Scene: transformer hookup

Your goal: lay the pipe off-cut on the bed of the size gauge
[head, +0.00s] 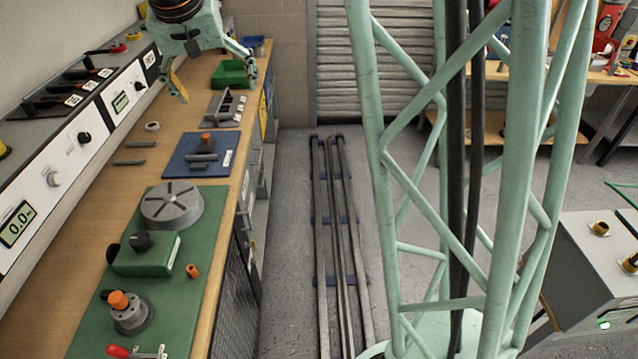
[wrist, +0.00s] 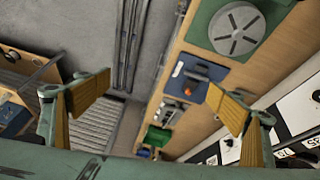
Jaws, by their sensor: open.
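My gripper (head: 214,80) hangs open and empty above the far part of the bench in the head view. Its spread yellow-padded fingers also show in the wrist view (wrist: 160,94). Either may be the pipe off-cut; I cannot tell which. A blue plate (head: 180,170) with grey blocks, an orange knob and a white label looks like the size gauge, though I cannot be sure. The plate also shows between my fingers in the wrist view (wrist: 178,87).
A grey slotted disc (head: 172,206) stands on the green mat (head: 190,290) nearer on the bench. A grey compartmented holder (head: 225,110) and a green bin (head: 230,74) are farther back. Long pipes (head: 335,240) lie on the floor.

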